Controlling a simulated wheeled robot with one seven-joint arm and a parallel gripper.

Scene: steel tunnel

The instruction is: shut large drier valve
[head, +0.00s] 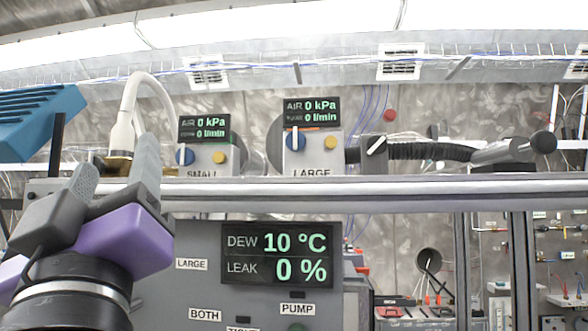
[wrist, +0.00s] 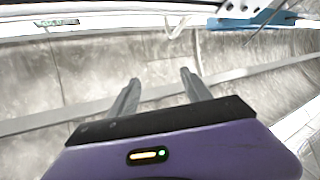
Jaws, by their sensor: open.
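In the head view, a pale box labelled LARGE (head: 312,160) stands behind a long rail. On its front are a blue round knob (head: 296,143) with an upright white pointer and a yellow button (head: 331,143). Its dark display (head: 312,112) reads AIR 0 kPa and 0 l/min. To its right, a black fitting with a white lever (head: 375,146) joins a black corrugated hose; I cannot tell which part is the valve. My purple gripper (head: 118,155) is at the lower left, open and empty, well apart from the LARGE box. The wrist view shows its open fingers (wrist: 160,77) before a grey wall.
A similar box labelled SMALL (head: 203,162) stands left of LARGE. The rail (head: 400,192) crosses in front of both. A grey panel (head: 205,270) below has a display reading DEW 10 °C, LEAK 0 %. A white hose (head: 128,115) rises behind my gripper.

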